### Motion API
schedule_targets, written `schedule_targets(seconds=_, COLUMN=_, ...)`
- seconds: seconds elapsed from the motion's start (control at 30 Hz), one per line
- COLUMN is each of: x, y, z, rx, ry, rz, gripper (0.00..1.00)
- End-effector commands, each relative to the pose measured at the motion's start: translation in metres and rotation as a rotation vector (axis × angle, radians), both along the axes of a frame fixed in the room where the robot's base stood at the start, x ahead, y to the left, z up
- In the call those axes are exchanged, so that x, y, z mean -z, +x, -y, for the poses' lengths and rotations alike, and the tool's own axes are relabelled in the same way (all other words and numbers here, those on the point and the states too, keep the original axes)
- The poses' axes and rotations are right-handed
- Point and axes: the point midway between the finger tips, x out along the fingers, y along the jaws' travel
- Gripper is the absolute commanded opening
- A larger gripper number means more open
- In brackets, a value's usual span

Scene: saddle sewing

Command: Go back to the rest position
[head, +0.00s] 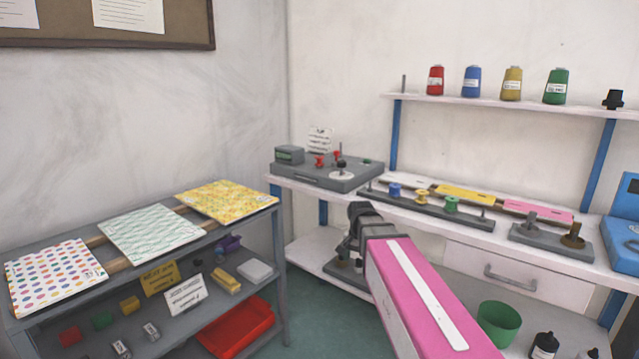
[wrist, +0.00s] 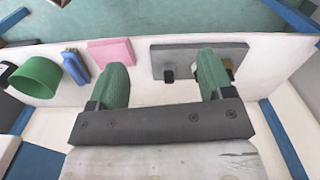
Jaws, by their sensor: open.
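My gripper (wrist: 162,80) shows in the wrist view with its two green fingers wide apart and nothing between them. Behind the fingers is a white shelf with a grey plate (wrist: 188,58) carrying small dark parts. In the head view my pink arm reaches from the bottom right toward the white bench, and its dark end is in front of the lower shelf. The fingers cannot be made out there. I cannot tell how far they are from the plate.
A green bowl (head: 499,322) stands on the lower shelf at right. The white bench (head: 410,207) holds a grey fixture (head: 326,174), a spool rack (head: 425,207) and coloured strips. A grey shelf unit at left holds patterned sheets (head: 150,233) and a red tray (head: 235,330). Thread cones line the upper shelf (head: 420,98).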

Motion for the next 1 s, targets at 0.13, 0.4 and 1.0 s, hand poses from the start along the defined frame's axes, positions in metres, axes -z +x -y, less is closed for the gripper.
schedule_targets(seconds=0.13, x=0.046, y=-0.034, z=0.021, rx=-0.144, ry=-0.001, rz=-0.004, gripper=0.74)
schedule_targets(seconds=0.4, x=0.109, y=-0.088, z=0.05, rx=-0.396, ry=-0.001, rz=-0.002, gripper=0.74)
schedule_targets(seconds=1.0, x=0.137, y=-0.112, z=0.061, rx=-0.531, ry=-0.002, rz=0.003, gripper=0.74)
